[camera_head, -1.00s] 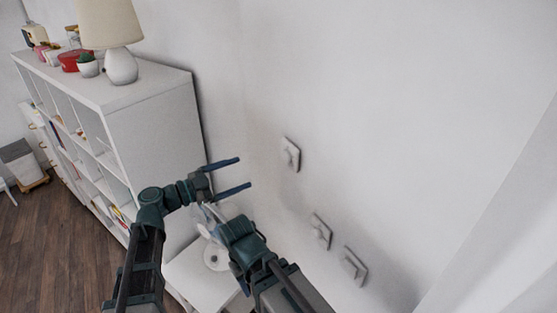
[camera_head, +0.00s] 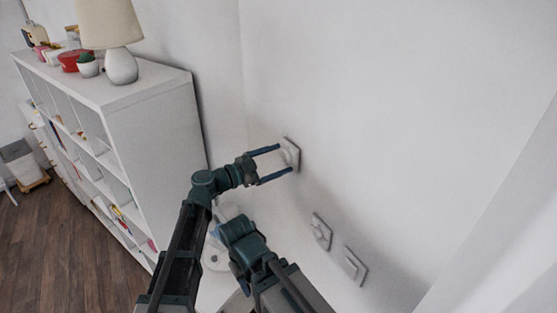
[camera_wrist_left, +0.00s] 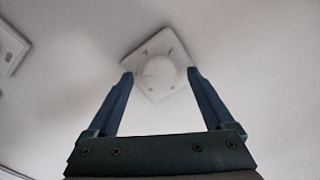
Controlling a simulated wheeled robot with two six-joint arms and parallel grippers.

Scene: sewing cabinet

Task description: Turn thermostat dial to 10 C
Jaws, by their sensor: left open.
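The thermostat dial (camera_head: 291,153) is a white round knob on a square white plate, mounted on the wall. In the left wrist view the dial (camera_wrist_left: 160,72) lies between the tips of my left gripper (camera_wrist_left: 159,75). In the head view my left gripper (camera_head: 277,161) is open, its two blue fingers reaching to the plate, one on each side of the dial. I cannot tell whether the fingers touch it. The dial's markings are not readable. My right arm shows low in the middle of the head view, but its fingertips are not visible.
Two more white wall plates (camera_head: 321,231) (camera_head: 355,266) sit lower right. A white shelf unit (camera_head: 155,130) with a lamp (camera_head: 122,66) on top stands to the left. A white round object (camera_head: 215,256) is low behind my arms. The wall at upper right is clear.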

